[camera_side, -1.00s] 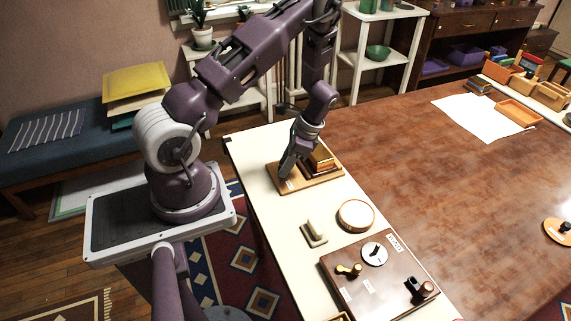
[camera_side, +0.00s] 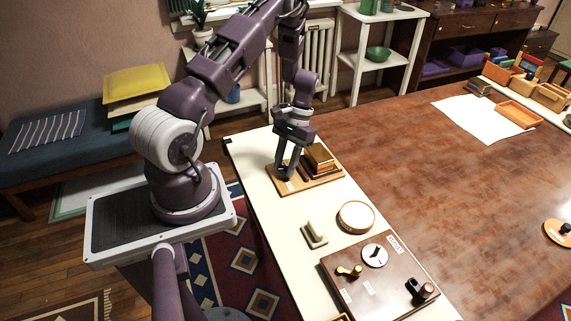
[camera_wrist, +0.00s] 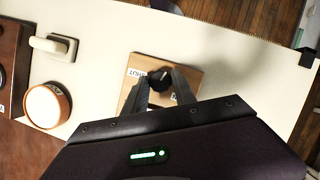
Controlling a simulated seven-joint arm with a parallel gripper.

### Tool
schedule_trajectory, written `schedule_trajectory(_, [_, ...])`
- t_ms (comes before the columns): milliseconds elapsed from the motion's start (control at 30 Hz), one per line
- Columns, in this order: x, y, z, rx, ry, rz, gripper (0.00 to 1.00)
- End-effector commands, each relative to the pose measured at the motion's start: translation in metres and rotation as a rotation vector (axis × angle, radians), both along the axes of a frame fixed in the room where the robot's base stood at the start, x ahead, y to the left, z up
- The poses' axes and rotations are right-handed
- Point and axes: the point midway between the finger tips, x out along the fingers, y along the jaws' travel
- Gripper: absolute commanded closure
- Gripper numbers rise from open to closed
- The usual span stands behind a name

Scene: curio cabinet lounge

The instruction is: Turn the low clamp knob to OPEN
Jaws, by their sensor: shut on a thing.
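The low clamp is a light wooden board (camera_side: 322,181) on the cream strip of the table, with a brown and gold block (camera_side: 320,157) on it. In the wrist view its dark round knob (camera_wrist: 158,77) shows between my fingertips. A label reading SHUT (camera_wrist: 135,72) lies beside the knob. Another label (camera_wrist: 174,97) is partly covered by a finger and I cannot read it. My gripper (camera_side: 287,174) points down at the left part of the board; it also shows in the wrist view (camera_wrist: 162,83), shut on the knob. The knob's pointer direction is not clear.
A round wooden-rimmed disc (camera_side: 356,215) and a pale handle on a plate (camera_side: 314,233) stand nearer the camera. The brown tabletop right of the board is clear.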

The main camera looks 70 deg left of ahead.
Motion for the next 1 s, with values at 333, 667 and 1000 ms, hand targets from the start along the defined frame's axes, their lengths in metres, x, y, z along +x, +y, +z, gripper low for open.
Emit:
schedule_trajectory(333, [0.0001,0.0019,-0.0002,0.002,-0.003,0.217,1.0])
schedule_trajectory(667, [-0.0001,0.002,-0.0003,0.002,-0.004,0.302,1.0])
schedule_trajectory(1000, [-0.0002,0.0019,-0.0005,0.002,-0.003,0.312,1.0])
